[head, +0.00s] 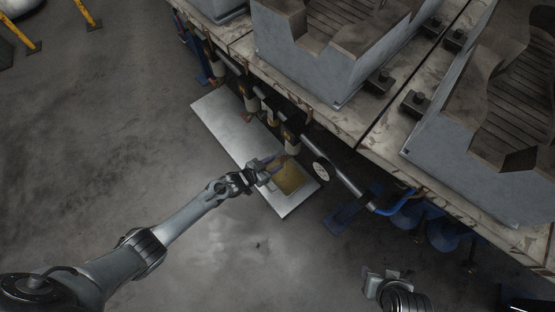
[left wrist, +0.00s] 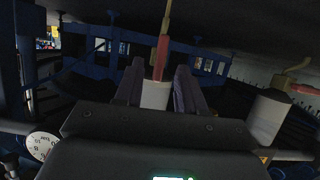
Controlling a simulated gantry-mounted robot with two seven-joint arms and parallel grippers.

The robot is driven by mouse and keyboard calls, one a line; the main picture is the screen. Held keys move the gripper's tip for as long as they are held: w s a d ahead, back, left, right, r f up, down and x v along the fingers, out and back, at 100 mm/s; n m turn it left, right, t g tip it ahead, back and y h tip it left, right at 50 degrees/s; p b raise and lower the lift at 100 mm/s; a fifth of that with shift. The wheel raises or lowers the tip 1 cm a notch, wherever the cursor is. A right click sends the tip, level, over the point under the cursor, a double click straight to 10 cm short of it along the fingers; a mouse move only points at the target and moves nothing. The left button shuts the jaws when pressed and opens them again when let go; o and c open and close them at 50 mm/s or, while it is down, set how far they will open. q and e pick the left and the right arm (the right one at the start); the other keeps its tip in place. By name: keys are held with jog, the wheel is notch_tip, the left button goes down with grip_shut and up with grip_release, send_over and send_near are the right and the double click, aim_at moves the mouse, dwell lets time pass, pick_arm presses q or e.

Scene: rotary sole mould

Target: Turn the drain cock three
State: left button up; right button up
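Several drain cocks with pale cylinders and red handles hang along a pipe (head: 343,181) under the machine's edge; one cock (head: 290,136) is close to my left gripper (head: 272,167). I cannot read which is number three. In the left wrist view, a red handle (left wrist: 161,57) and a white cylinder (left wrist: 155,95) lie in line with the gap between the two dark fingers of my left gripper (left wrist: 160,75). The fingers are apart; I cannot tell whether they touch the handle. My right gripper (head: 383,284) is low in the head view, away from the pipe, its fingers unclear.
A flat pale tray (head: 225,117) with a yellowish patch (head: 287,178) lies below the cocks. A round gauge (head: 321,171) is on the pipe, also in the left wrist view (left wrist: 43,146). Another white cylinder (left wrist: 268,116) stands right.

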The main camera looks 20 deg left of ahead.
pick_arm(q)
jog(key=p+v, duration=0.4)
jog(key=v, duration=0.4)
